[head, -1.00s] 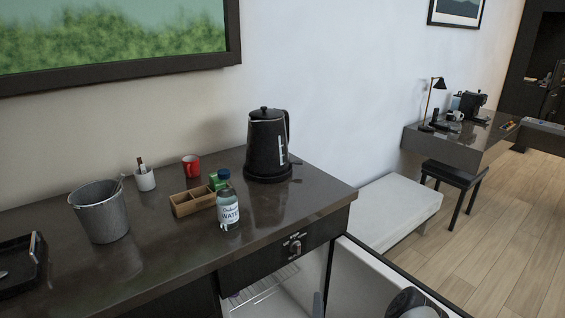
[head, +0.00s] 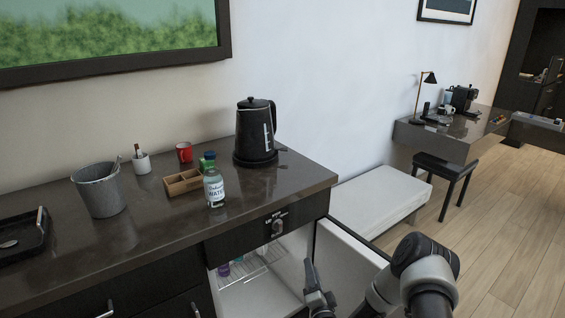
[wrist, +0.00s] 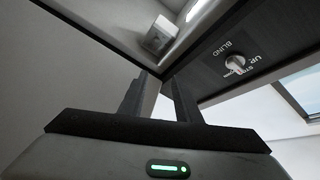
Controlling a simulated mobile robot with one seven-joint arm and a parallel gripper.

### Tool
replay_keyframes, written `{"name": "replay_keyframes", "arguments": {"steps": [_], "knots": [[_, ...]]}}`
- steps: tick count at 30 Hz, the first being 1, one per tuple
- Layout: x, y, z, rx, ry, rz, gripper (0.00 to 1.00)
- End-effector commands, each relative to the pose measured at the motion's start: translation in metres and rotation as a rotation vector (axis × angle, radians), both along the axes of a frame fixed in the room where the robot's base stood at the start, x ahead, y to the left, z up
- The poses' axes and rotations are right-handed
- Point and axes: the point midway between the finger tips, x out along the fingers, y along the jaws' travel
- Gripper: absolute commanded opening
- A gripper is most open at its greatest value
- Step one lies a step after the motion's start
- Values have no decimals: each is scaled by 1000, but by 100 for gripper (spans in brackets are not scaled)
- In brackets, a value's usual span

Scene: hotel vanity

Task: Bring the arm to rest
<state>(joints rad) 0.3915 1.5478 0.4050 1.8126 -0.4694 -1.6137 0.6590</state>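My arm shows at the lower right of the head view, bent beside the open mini-fridge door. My gripper (head: 312,275) is low in front of the fridge opening, below the counter edge. The wrist view shows its two fingers (wrist: 160,88) apart with an empty gap between them, so it is open and holds nothing. The wrist view looks up past the fingers at the dark panel with a knob (wrist: 236,65).
The fridge door (head: 345,262) stands open near my arm. The counter (head: 130,235) holds a water bottle (head: 214,188), wooden caddy (head: 183,183), black kettle (head: 255,132), red mug (head: 184,152) and metal bucket (head: 101,190). A white bench (head: 380,196) and clear floor (head: 495,230) lie right.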

Motion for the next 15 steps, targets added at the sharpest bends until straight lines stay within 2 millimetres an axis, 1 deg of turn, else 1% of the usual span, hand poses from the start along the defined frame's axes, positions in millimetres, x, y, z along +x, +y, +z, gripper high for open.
{"name": "replay_keyframes", "arguments": {"steps": [1, 2, 3, 5, 7, 11, 13, 15], "knots": [[13, 3, 17, -55, 14, 34, 30], [19, 4, 24, -89, 30, 54, 30], [27, 7, 35, -140, 52, 82, 30], [38, 10, 54, -225, 90, 121, 30], [47, 12, 77, -331, 139, 167, 30], [52, 9, 122, -522, 233, 224, 30], [49, 4, 148, -618, 285, 244, 30], [41, -2, 175, -709, 339, 257, 30]]}}
